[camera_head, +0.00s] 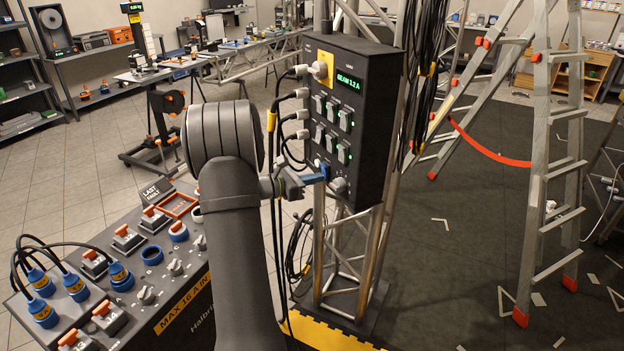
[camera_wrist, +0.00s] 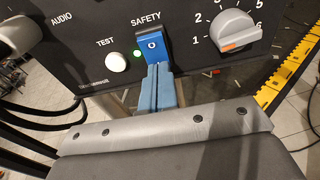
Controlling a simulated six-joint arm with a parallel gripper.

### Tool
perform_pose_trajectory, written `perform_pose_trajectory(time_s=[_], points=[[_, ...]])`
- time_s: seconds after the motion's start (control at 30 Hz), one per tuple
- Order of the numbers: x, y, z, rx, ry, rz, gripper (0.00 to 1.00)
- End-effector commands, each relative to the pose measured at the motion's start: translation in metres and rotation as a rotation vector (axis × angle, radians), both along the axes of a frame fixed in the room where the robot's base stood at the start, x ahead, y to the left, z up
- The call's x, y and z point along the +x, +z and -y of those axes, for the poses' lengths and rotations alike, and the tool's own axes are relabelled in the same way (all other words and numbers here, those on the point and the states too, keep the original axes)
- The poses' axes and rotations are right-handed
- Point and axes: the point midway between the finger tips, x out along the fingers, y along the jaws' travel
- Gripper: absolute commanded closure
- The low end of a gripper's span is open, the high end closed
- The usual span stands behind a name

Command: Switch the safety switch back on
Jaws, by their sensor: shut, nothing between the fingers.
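The safety switch (camera_wrist: 153,46) is a blue rocker under the word SAFETY on a black panel in the wrist view; a white round mark shows on its face. A small green light (camera_wrist: 137,54) glows to its left. My gripper (camera_wrist: 157,70) has blue fingers shut together with nothing between them. Their tips are right at the switch's lower edge; I cannot tell whether they touch.
A white TEST button (camera_wrist: 117,62) is left of the switch, and a grey rotary knob (camera_wrist: 236,32) is to the right. Plugs and black cables (camera_head: 283,125) hang from the box's left side. A sloped console (camera_head: 150,270) stands lower left. A ladder (camera_head: 555,150) stands right.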

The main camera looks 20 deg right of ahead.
Motion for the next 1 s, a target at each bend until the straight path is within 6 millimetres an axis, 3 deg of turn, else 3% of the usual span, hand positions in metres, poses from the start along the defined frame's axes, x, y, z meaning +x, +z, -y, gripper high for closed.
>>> perform_pose_trajectory(time_s=[0.2,0.33,0.8,1.0], points=[[0.000,0.000,-0.001,0.000,-0.001,0.000,1.00],[-0.002,-0.002,-0.014,0.001,0.002,-0.001,1.00],[-0.019,-0.014,-0.112,0.000,0.004,-0.001,1.00],[-0.023,-0.017,-0.134,0.000,0.002,0.000,1.00]])
